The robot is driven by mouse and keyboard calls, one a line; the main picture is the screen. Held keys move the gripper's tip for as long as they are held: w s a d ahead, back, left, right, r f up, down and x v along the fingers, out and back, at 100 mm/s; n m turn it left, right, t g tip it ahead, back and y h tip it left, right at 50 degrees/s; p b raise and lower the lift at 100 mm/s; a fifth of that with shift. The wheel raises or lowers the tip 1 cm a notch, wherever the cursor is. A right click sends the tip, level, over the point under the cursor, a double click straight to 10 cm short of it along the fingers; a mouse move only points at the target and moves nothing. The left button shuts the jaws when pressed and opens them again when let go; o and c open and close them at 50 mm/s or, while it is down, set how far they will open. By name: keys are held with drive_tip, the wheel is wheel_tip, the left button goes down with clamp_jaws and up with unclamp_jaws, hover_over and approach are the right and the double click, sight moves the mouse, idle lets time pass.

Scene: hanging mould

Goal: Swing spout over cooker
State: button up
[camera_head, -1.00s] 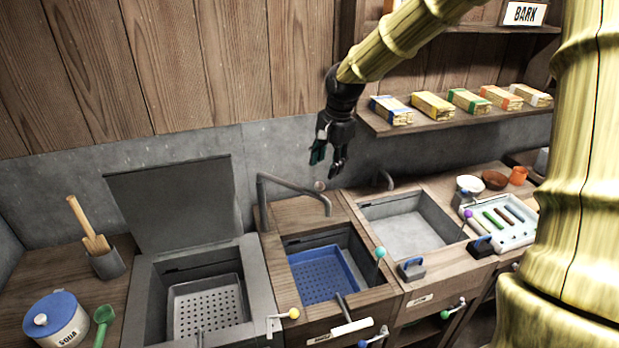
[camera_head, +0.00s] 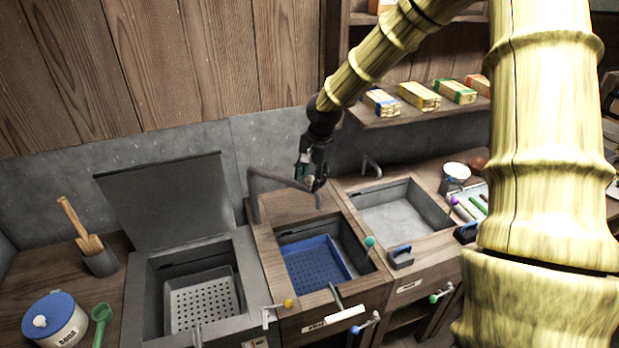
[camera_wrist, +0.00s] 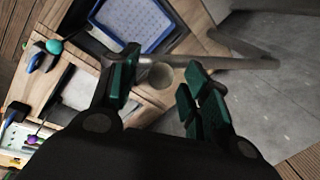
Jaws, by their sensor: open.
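The spout (camera_head: 278,179) is a grey bent pipe rising from the wooden counter, its arm reaching right over the blue-basket basin. The cooker (camera_head: 147,290) is the grey basin to its left, with its lid (camera_head: 170,203) raised and a perforated tray inside. My gripper (camera_head: 311,187) is open at the spout's free end and hides part of it. In the wrist view the spout (camera_wrist: 225,63) crosses just beyond the fingers of my gripper (camera_wrist: 160,88). A round brownish piece (camera_wrist: 161,75) shows between them. I cannot tell whether the fingers touch the pipe.
The blue basket (camera_head: 315,263) sits in the middle basin, and an empty grey sink (camera_head: 395,212) lies to its right. A shelf with paper packets (camera_head: 419,96) hangs at upper right. A soda jar (camera_head: 55,318) and a mallet pot (camera_head: 101,262) stand left of the cooker.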

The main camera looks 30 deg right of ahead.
drive_tip(key=shift+w+a+f, duration=0.1)
drive_tip(key=shift+w+f, duration=0.1)
drive_tip(key=shift+f, duration=0.75)
clamp_jaws()
